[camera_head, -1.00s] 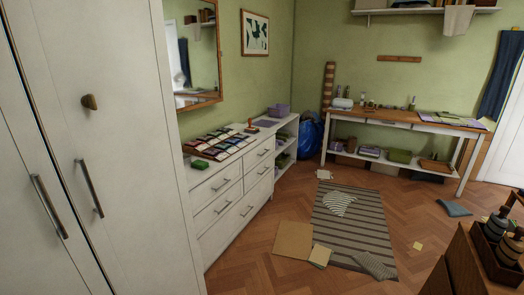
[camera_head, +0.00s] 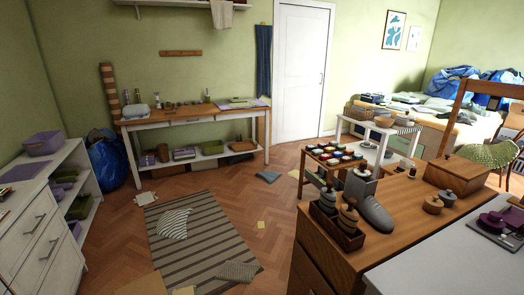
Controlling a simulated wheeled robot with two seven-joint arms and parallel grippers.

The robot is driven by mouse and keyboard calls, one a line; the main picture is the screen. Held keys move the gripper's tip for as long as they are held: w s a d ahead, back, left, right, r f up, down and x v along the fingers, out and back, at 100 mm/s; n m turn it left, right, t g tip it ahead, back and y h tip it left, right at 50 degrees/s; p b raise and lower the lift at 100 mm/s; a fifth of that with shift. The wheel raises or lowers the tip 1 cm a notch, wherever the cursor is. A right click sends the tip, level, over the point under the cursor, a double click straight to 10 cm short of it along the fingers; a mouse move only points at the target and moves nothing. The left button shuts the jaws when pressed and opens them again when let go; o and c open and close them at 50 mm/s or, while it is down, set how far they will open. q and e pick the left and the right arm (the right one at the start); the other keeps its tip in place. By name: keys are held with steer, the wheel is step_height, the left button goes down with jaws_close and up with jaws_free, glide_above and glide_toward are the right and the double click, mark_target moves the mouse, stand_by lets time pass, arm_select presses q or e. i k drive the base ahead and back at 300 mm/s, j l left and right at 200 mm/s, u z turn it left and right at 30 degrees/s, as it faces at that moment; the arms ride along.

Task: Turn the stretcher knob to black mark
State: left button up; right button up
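A dark grey boot-shaped object (camera_head: 372,208) stands on the wooden cabinet (camera_head: 331,252) at the right. It may be the stretcher, but I cannot make out a knob or a black mark on it. Beside it on the left, a dark wooden tray (camera_head: 337,233) holds dark bottle-like items with rounded tops. A small round wooden item (camera_head: 433,205) and a lidded wooden box (camera_head: 455,175) are on the same top. Neither of my grippers is in view.
A striped rug (camera_head: 190,243) with cloths lies on the floor in the middle. A workbench (camera_head: 185,116) is along the back wall, and a white drawer unit (camera_head: 45,245) at the left. A white-grey surface (camera_head: 450,262) fills the lower right. The wooden floor between is mostly clear.

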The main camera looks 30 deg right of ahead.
mark_target(362, 166)
steer(key=i+z, duration=0.2)
steer(key=i, duration=0.45)
steer(key=i+j+z, duration=0.2)
steer(key=i, duration=0.45)
steer(key=i+l, duration=0.05)
steer(key=l, duration=0.05)
